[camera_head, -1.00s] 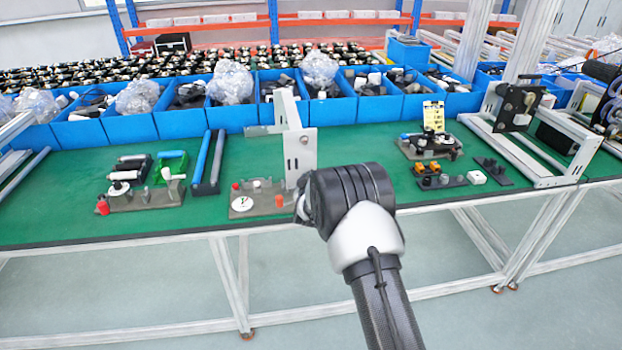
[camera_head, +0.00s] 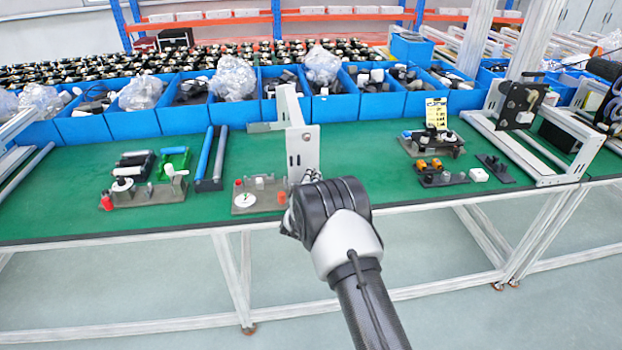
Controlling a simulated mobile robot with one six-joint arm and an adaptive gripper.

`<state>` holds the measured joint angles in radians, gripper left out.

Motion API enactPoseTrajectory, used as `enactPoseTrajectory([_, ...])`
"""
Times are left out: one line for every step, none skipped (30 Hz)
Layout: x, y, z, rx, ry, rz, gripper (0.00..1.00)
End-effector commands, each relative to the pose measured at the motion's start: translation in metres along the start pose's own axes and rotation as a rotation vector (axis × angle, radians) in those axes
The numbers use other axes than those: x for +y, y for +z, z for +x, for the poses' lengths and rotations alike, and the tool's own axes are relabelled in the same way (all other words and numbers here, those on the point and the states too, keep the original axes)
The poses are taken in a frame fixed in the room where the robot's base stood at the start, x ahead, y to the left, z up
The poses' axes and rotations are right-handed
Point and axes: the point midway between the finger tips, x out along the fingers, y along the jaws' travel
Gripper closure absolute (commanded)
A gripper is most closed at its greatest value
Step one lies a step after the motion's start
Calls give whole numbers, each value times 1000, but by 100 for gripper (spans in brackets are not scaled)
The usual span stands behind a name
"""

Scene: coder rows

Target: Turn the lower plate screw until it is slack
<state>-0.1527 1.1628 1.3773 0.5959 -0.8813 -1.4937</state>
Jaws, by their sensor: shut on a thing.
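The white upright plate (camera_head: 299,148), with slots in it, stands on the green table just behind my wrist. The lower plate screw cannot be made out; my wrist covers the plate's lower end. My gripper (camera_head: 289,224) shows only as a small dark part at the left of my black wrist, close in front of the plate's foot. It is shut, and what its fingers hold is hidden.
A grey fixture (camera_head: 243,208) with small red, white and orange parts stands left of my gripper. Blue (camera_head: 203,158) and dark rollers lie farther left. Blue bins (camera_head: 232,114) line the back. Green table (camera_head: 365,150) is bare right of the plate.

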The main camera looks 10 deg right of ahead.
Motion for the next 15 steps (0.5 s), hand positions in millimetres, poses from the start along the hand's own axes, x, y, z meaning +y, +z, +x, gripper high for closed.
enactPoseTrajectory([5,-4,1,6,11,0,100])
enactPoseTrajectory([5,-4,1,6,12,-1,100])
enactPoseTrajectory([6,-4,1,6,12,-2,100])
enactPoseTrajectory([6,-4,1,6,13,-2,100])
enactPoseTrajectory([6,-4,1,7,13,-2,100])
enactPoseTrajectory([6,-4,1,7,13,-2,100])
enactPoseTrajectory([6,-4,1,7,13,-2,100])
enactPoseTrajectory([6,-4,1,7,13,-2,100])
enactPoseTrajectory([6,-4,1,7,13,-2,100])
enactPoseTrajectory([6,-4,2,7,13,-2,100])
enactPoseTrajectory([6,-4,2,7,13,-2,100])
enactPoseTrajectory([6,-4,2,7,13,-2,85])
enactPoseTrajectory([6,-4,2,7,13,-2,83])
enactPoseTrajectory([6,-4,2,7,13,-2,81])
enactPoseTrajectory([6,-4,2,7,13,-1,78])
